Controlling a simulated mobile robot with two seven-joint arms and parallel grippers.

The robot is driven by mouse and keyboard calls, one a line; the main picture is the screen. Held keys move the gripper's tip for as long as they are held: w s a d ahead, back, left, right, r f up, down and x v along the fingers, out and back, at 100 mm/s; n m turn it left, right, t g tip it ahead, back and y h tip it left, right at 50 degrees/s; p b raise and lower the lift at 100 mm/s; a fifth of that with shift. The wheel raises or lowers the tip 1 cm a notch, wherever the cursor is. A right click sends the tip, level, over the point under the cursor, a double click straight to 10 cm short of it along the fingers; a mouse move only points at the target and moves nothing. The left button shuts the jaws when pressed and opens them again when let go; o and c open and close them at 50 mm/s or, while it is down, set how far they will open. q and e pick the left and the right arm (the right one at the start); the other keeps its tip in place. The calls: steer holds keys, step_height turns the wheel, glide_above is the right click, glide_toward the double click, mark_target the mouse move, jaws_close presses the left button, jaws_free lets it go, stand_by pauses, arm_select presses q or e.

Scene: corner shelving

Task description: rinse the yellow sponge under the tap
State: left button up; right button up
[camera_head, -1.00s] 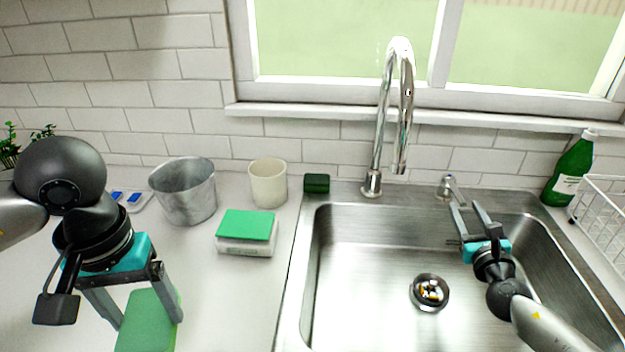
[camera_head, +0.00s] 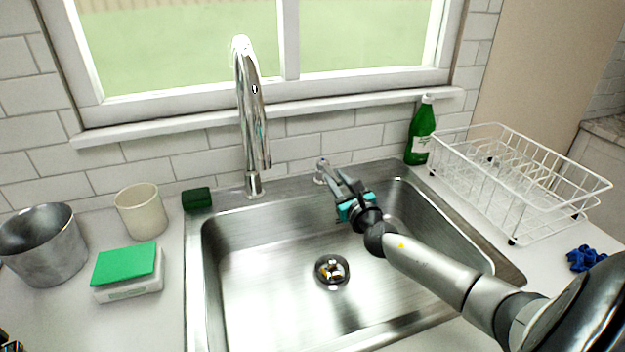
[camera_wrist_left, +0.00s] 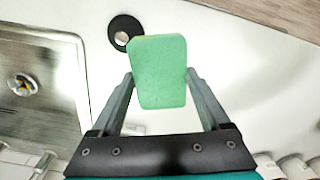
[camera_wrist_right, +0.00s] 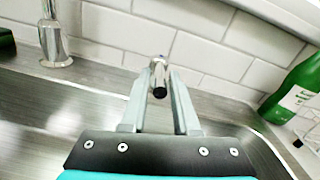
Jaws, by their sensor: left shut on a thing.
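The sponge (camera_wrist_left: 158,70) is held between the fingers of my left gripper (camera_wrist_left: 160,78), seen in the left wrist view. A flat green face fills most of it; a thin yellowish edge shows on top. In the head view the sponge is out of sight. The tall chrome tap (camera_head: 252,115) stands behind the steel sink (camera_head: 265,285). Its short lever (camera_head: 321,172) is to the right of the tap. My right gripper (camera_head: 341,180) is at the lever. In the right wrist view the lever's end (camera_wrist_right: 159,80) shows between the partly open fingers; contact cannot be told.
A green-topped white block (camera_head: 127,272), a cream cup (camera_head: 141,211) and a metal pot (camera_head: 42,245) stand left of the sink. A dark green block (camera_head: 197,200) is by the sink's back corner. A green bottle (camera_head: 420,132) and a wire rack (camera_head: 510,185) are at right. The basin is empty.

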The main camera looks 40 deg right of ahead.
jaws_close()
stand_by(1.0)
